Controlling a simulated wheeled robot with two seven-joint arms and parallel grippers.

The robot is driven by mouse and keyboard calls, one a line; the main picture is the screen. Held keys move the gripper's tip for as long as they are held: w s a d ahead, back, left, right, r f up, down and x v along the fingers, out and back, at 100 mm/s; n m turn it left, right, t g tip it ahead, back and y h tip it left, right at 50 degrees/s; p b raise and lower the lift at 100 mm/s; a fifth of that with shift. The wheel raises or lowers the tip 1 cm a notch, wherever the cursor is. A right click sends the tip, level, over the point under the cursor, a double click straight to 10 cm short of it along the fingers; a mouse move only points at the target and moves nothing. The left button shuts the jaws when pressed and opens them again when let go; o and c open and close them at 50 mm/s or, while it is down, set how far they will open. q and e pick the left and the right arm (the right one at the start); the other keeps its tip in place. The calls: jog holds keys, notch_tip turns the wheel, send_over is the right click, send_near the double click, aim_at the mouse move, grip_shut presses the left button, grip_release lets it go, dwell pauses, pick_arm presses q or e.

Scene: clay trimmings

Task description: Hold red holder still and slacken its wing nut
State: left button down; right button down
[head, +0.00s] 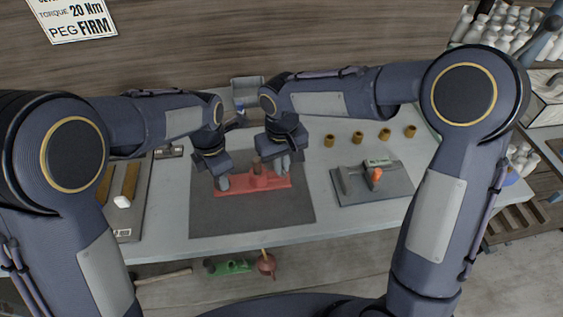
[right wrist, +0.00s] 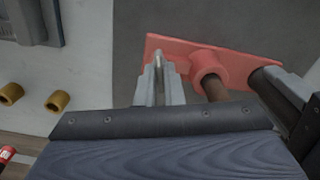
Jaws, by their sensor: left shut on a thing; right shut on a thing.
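The red holder (head: 262,181) lies flat on a dark grey mat (head: 215,217). It is a long plate with a round boss, and a brown rod (right wrist: 214,89) stands in the boss; the holder also shows in the right wrist view (right wrist: 237,65). My left gripper (head: 223,184) is shut on the holder's left end. My right gripper (head: 284,169) is down at the holder's right part, beside the boss. In the right wrist view its fingers (right wrist: 158,72) are closed around a small metal piece (right wrist: 157,60), seemingly the wing nut, mostly hidden between them.
A grey board (head: 345,198) with an orange knob (head: 376,174) lies to the right. Several ochre sleeves (head: 357,137) stand behind it. A tray (head: 126,218) with ochre strips lies left. A green item (head: 228,266) is on the lower shelf. The mat's front is clear.

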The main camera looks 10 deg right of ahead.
jog(key=n, duration=1.7)
jog(key=shift+n, duration=2.3)
jog(key=c, duration=1.5)
grip_release()
jog(key=shift+c, duration=0.2)
